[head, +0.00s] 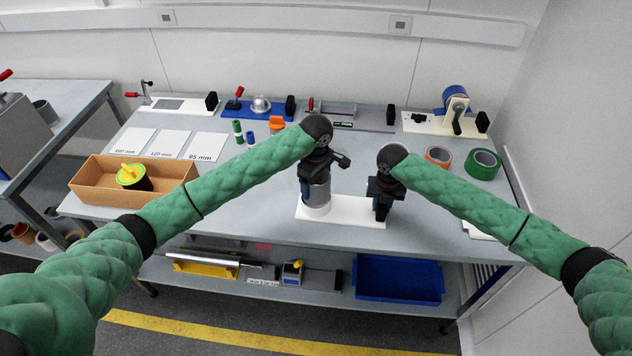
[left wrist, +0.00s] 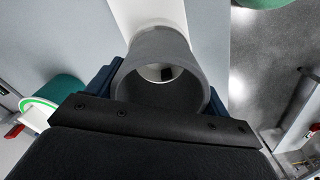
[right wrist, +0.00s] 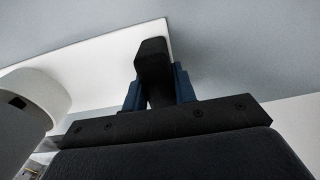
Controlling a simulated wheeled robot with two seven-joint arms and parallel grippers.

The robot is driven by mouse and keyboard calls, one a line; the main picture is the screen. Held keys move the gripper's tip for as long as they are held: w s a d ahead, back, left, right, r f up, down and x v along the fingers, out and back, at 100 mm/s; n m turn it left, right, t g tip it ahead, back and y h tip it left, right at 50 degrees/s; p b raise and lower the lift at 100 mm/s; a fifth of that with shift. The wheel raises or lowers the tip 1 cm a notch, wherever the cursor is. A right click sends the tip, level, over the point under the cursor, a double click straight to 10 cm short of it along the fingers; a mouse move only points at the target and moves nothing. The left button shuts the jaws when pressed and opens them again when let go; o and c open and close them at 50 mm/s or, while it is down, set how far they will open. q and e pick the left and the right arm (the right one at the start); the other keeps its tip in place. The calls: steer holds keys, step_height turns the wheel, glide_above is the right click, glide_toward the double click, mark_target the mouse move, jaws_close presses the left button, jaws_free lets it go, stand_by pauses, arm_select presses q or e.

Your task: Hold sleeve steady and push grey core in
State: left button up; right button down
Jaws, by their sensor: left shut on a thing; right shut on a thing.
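The grey core (head: 319,194), a hollow grey tube, stands upright at the white sleeve (head: 316,210) on a white base plate (head: 348,211). My left gripper (head: 316,184) is shut around the core. In the left wrist view I look down the core's open bore (left wrist: 152,50), with white and a dark patch at its far end. My right gripper (head: 382,203) is shut on a black block (right wrist: 153,58) on the right end of the plate. The white sleeve shows at left in the right wrist view (right wrist: 36,95). How deep the core sits is hidden.
A cardboard box (head: 92,187) with a yellow-topped black item stands on the bench's left. Several fixtures line the back edge. An orange tape roll (head: 438,155) and a green one (head: 482,163) lie at the right. The bench front is mostly clear.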

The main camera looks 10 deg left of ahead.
arm_select(q)
steer(key=shift+f, duration=1.9)
stand_by(0.6)
steer(key=o, duration=1.1)
step_height(320, 180, up, 12)
steer(key=shift+w, duration=0.1)
steer(key=shift+c, duration=0.4)
